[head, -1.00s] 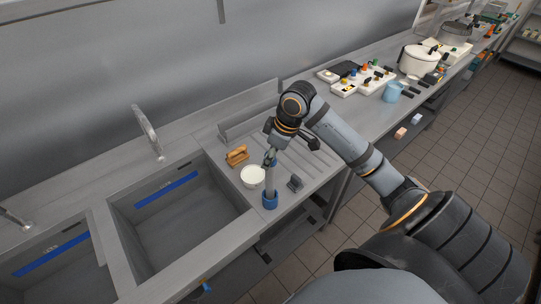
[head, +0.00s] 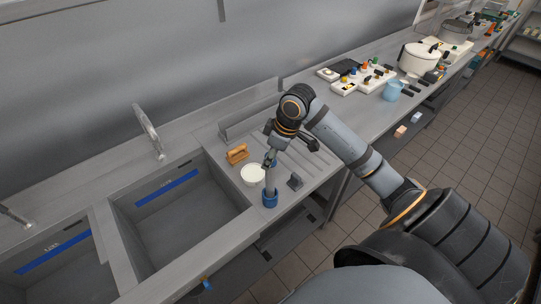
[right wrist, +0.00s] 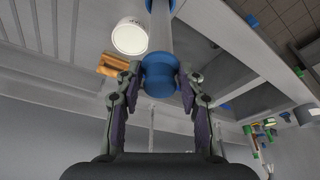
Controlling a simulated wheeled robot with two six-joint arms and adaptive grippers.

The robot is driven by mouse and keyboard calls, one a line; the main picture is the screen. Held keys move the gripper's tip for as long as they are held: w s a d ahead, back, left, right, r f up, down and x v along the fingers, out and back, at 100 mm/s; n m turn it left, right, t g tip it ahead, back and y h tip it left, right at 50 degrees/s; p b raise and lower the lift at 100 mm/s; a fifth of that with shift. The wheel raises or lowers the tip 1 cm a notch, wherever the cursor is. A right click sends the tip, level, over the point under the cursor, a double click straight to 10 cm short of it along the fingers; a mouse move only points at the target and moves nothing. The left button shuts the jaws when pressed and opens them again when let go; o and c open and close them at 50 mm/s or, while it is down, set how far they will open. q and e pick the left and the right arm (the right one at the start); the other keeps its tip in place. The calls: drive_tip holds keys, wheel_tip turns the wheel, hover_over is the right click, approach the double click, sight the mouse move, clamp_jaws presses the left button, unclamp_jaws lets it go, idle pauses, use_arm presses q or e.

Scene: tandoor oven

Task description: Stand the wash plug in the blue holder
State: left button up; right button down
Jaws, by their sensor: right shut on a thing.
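The wash plug is a long grey tube (head: 270,180) with a blue top. It stands close to upright on the drainboard side of the sink. My right gripper (head: 270,160) is shut on its blue top, which shows between the fingers in the right wrist view (right wrist: 160,76). The blue holder (head: 269,200) is a short round cup near the counter's front edge. The tube's lower end meets the holder's opening and seems to be in it; how deep is hidden. My left gripper is not in view.
A small dark grey object (head: 295,182) lies to the right. The sink basin (head: 180,220) opens at left.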

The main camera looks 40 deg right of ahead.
drive_tip(key=shift+f+b, duration=0.35)
drive_tip(key=shift+f, duration=0.75)
drive_tip(key=c, duration=0.7)
unclamp_jaws()
drive_tip(key=shift+c, duration=0.2)
drive_tip(key=p+v, duration=0.3)
drive_tip(key=shift+p, duration=0.4)
drive_tip(key=shift+s+d+r, duration=0.15)
drive_tip(key=shift+r, duration=0.35)
drive_tip(key=shift+v, duration=2)
drive_tip(key=shift+f, duration=0.1)
